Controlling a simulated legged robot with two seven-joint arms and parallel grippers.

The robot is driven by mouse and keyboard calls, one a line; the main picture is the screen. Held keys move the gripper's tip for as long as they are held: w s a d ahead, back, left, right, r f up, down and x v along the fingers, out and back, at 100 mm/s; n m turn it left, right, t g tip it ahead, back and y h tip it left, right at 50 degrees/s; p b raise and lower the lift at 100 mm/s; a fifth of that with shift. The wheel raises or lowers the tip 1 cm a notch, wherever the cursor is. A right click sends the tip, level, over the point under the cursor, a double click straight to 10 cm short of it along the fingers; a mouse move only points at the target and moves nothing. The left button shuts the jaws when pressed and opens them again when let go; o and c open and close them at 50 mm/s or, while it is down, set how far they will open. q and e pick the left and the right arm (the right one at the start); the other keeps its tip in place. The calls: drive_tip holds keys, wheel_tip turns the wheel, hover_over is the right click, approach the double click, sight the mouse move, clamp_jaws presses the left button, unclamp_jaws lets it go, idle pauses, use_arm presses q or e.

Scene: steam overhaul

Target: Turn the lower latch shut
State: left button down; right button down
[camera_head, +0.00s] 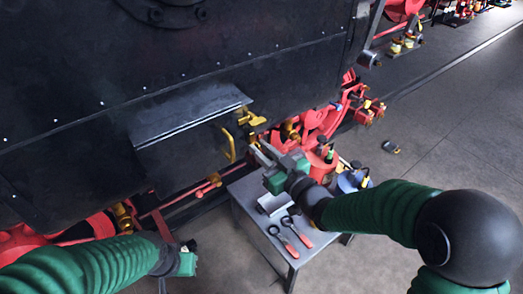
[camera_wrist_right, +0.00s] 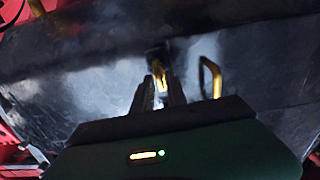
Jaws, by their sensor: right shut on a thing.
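A dark hatch (camera_head: 185,125) with a yellow handle (camera_head: 230,146) sits in the side of the black engine. Yellow latch parts (camera_head: 250,118) show at its right edge. My right gripper (camera_head: 255,150) reaches in from the right, just beside the handle. In the right wrist view my right gripper (camera_wrist_right: 161,92) is shut on a small yellow latch (camera_wrist_right: 160,76), partly hidden between the fingers. The yellow handle (camera_wrist_right: 211,78) stands to its right, apart from the fingers. I cannot tell the latch's exact angle. My left gripper (camera_head: 183,261) is low at the left, away from the hatch; its fingers are unclear.
A grey table (camera_head: 246,222) below my right arm holds red-handled tools (camera_head: 291,236), a red pot (camera_head: 321,164) and a blue pot (camera_head: 350,181). Red wheels and rods run under the engine.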

drive_tip(key=n+b, duration=0.5)
drive_tip(key=b, duration=0.1)
drive_tip(key=f+n+b, duration=0.1)
drive_tip(key=n+b, duration=0.3)
drive_tip(key=b, duration=0.3)
drive_tip(key=n+b, duration=0.5)
drive_tip(key=b, duration=0.2)
drive_tip(key=shift+s+a+f+n, duration=0.25)
drive_tip(key=shift+a+n, duration=0.05)
drive_tip(key=shift+a, duration=0.05)
drive_tip(key=shift+n+b, duration=1.5)
drive_tip(key=shift+b, duration=0.05)
drive_tip(key=c, duration=1.6)
unclamp_jaws()
drive_tip(key=shift+o, duration=0.2)
drive_tip(key=shift+a, duration=0.1)
